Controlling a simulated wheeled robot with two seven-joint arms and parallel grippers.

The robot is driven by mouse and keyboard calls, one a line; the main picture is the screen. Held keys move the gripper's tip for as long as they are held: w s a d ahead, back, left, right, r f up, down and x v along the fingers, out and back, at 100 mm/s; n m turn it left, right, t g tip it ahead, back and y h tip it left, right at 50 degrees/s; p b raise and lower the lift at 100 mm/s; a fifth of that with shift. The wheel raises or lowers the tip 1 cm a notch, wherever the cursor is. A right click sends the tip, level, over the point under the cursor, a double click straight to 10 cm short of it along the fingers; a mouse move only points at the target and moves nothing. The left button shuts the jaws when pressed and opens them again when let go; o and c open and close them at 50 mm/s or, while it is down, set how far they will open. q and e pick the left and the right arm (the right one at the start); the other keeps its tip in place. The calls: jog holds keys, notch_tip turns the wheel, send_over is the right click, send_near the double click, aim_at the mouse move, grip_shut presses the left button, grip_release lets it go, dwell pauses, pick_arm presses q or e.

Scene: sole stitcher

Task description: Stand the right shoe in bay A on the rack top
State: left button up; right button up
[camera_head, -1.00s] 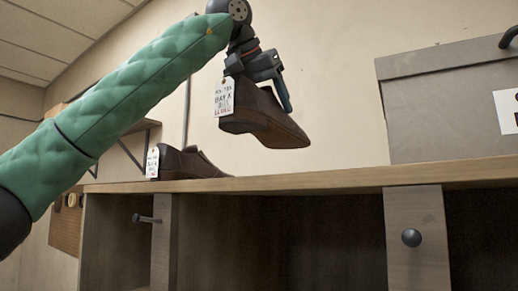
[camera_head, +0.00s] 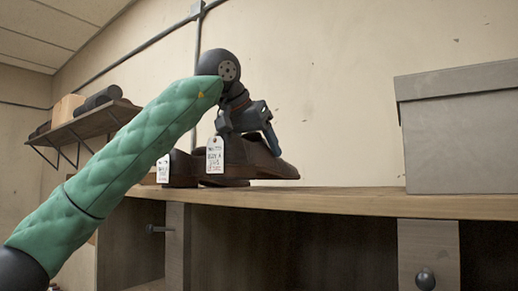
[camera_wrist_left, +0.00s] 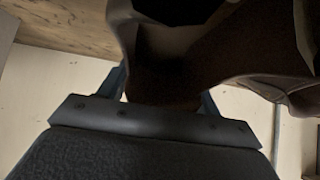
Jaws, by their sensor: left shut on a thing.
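My left gripper (camera_head: 250,120) is shut on a brown shoe (camera_head: 262,162) by its heel end, with the toe pointing right. A white tag (camera_head: 215,155) hangs from this shoe; its writing is too small to read surely. The shoe is level at the rack top (camera_head: 340,197); I cannot tell whether its sole touches the wood. A second brown shoe (camera_head: 182,168) with its own tag (camera_head: 163,169) stands on the rack top to the left, partly hidden behind the held shoe and my arm. The left wrist view shows the held shoe (camera_wrist_left: 225,60) close between the fingers. My right gripper is not in view.
A grey lidded box (camera_head: 460,130) stands on the rack top at right. Bare top lies between it and the held shoe. Pegs (camera_head: 425,279) stick out of the rack's front posts. A wall shelf (camera_head: 95,122) with dark rolls is at far left.

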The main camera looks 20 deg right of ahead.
pick_arm(q)
jog(key=shift+w+f+p, duration=0.2)
jog(key=shift+f+p, duration=0.2)
jog(key=shift+f, duration=0.4)
jog(key=shift+s, duration=0.1)
jog(key=shift+f, duration=0.1)
jog(key=shift+f, duration=0.1)
jog(key=o, duration=1.3)
